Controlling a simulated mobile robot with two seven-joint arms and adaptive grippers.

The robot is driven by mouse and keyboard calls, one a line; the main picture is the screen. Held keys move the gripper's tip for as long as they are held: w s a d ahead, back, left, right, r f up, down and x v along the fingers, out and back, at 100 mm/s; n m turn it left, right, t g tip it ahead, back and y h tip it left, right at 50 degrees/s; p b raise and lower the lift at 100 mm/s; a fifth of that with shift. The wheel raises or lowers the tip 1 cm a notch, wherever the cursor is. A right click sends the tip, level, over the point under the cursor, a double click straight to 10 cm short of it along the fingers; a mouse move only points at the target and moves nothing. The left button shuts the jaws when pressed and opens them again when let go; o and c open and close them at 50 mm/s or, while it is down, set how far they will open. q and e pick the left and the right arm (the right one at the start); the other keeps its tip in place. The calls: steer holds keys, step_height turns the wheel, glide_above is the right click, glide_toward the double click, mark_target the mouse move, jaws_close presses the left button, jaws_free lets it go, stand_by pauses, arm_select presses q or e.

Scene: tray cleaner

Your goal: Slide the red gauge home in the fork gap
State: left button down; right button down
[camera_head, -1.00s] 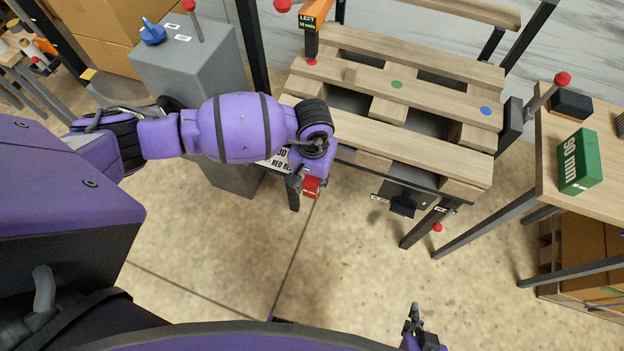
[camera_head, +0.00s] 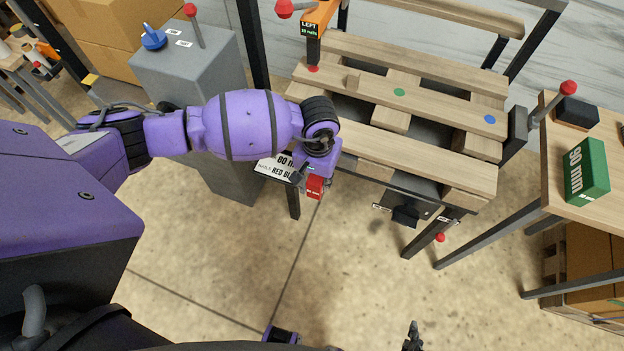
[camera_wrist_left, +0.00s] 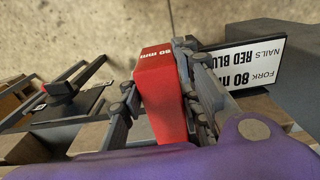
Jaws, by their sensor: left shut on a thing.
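The red gauge (camera_head: 315,188) is a small red block below the pallet's front left corner. In the left wrist view the gauge (camera_wrist_left: 162,90) is marked "80 mm" and sits between the finger pads. My left gripper (camera_head: 308,181) is shut on it, holding it above the floor. A white sign (camera_head: 274,166) beside it reads, in the left wrist view (camera_wrist_left: 240,65), "FORK 80 mm" and "NAILS RED BLU". I cannot clearly make out the fork gap. My right gripper (camera_head: 413,336) shows only as a small dark tip at the bottom edge.
A wooden pallet (camera_head: 420,150) rests on a dark frame. A grey cabinet (camera_head: 190,75) stands left of it. A dark fixture (camera_head: 408,205) hangs under its front right. A green "90 mm" block (camera_head: 588,172) lies on the right table (camera_head: 553,150). Open floor lies in front.

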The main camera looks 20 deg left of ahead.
arm_select(q)
steer(key=shift+w, duration=0.3)
arm_select(e)
steer(key=shift+s+f, duration=0.1)
steer(key=shift+f, duration=0.05)
arm_select(q)
steer(key=shift+w, duration=0.35)
arm_select(e)
steer(key=shift+s+f, duration=0.15)
steer(key=shift+f, duration=0.1)
arm_select(q)
steer(key=shift+w+r+b, duration=0.1)
steer(key=shift+w+b, duration=0.25)
steer(key=shift+b, duration=0.05)
arm_select(e)
steer(key=shift+s+f, duration=0.2)
arm_select(q)
steer(key=shift+w, duration=0.3)
arm_select(e)
steer(key=shift+s+f, duration=0.15)
steer(key=shift+f, duration=0.05)
arm_select(q)
steer(key=shift+w+d+b, duration=0.1)
steer(key=shift+w+b, duration=0.25)
steer(key=shift+w, duration=0.2)
arm_select(e)
steer(key=shift+s+f, duration=0.2)
steer(key=shift+f, duration=0.15)
arm_select(q)
steer(key=shift+r, duration=0.1)
